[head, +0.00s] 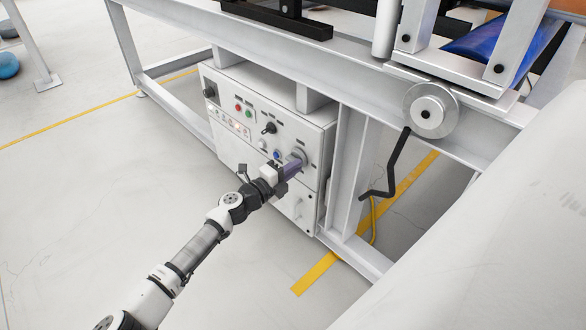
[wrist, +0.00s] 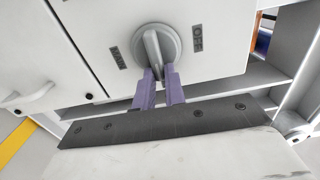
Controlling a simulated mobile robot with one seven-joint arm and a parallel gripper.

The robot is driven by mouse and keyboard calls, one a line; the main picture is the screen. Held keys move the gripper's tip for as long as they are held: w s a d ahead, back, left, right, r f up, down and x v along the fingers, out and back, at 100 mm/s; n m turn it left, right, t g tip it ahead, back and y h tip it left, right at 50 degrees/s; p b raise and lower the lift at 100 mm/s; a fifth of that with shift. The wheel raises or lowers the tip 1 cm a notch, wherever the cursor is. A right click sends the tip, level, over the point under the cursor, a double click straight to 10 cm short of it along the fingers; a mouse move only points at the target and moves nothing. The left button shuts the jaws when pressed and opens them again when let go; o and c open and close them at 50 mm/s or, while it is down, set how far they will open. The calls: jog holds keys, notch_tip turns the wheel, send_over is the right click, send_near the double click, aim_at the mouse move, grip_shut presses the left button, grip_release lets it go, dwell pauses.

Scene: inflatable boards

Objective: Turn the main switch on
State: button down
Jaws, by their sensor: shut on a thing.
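The main switch (wrist: 152,42) is a round grey rotary knob with a raised bar handle, on the front of a white control cabinet (head: 313,140). In the wrist view its bar points nearly straight along the fingers, tilted slightly. A label reading OFF (wrist: 197,38) is to its right, and another label, hard to read, is to its left. My gripper (wrist: 160,72) has its two purple fingers shut on the near end of the bar, one on each side. In the head view the switch (head: 298,154) is partly hidden by my gripper (head: 292,167).
A steel frame (head: 345,160) stands right of the cabinet, with a crank handle (head: 390,170).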

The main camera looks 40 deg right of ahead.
jog(key=c, duration=1.5)
grip_release()
jog(key=shift+o, duration=0.2)
jog(key=s+a+p, duration=0.1)
jog(key=a+p, duration=0.1)
jog(key=a, duration=1.1)
jog(key=shift+a, duration=0.4)
